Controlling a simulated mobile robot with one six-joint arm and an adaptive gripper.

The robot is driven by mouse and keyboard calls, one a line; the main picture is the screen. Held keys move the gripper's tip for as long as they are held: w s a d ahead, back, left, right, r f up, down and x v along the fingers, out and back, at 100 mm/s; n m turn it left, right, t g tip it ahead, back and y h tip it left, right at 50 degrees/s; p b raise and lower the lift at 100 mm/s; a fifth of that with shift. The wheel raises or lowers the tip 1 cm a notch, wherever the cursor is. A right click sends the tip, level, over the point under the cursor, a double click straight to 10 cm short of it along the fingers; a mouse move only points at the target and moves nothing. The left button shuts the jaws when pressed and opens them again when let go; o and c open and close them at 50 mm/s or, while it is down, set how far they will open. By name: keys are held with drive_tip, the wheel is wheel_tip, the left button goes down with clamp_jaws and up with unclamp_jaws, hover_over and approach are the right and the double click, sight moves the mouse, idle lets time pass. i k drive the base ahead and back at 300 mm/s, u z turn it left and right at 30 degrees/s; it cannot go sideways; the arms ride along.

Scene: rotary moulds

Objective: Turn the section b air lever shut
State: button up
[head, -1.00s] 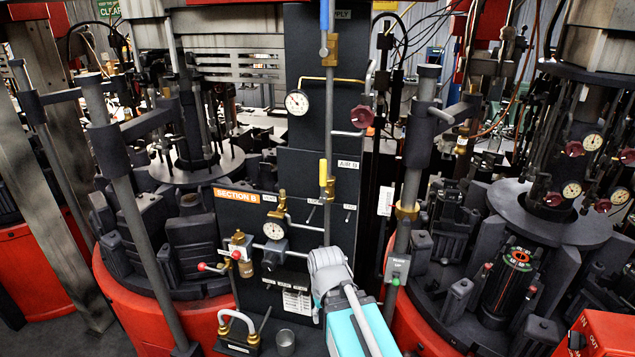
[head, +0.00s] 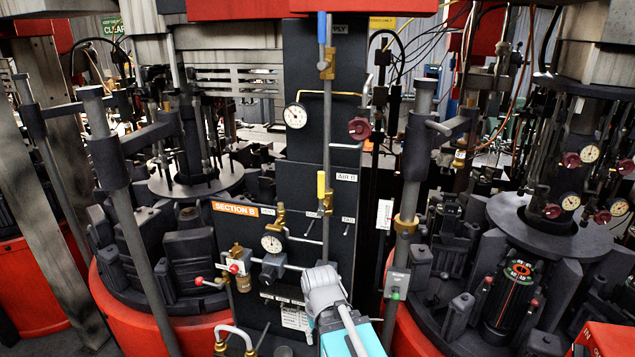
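The yellow-handled lever (head: 321,185) sits on the vertical grey pipe in the middle of the head view, left of the label AIR B (head: 347,177). Its handle stands upright, in line with the pipe. The orange SECTION B sign (head: 236,209) is on the dark panel to its lower left. My arm's grey and teal links rise from the bottom edge, below the lever and apart from it in the picture. My gripper's fingers do not show.
A blue-handled lever (head: 322,28) is higher on the same pipe. A pressure gauge (head: 295,116) and a dark red handwheel (head: 359,128) flank the pipe. A red-knobbed lever (head: 210,283) is lower left. Round mould machines stand on both sides.

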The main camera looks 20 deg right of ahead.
sight(321, 210)
drive_tip(key=u, duration=0.45)
drive_tip(key=k, duration=1.7)
drive_tip(key=z, duration=0.35)
drive_tip(key=i, duration=1)
drive_tip(key=u, duration=0.05)
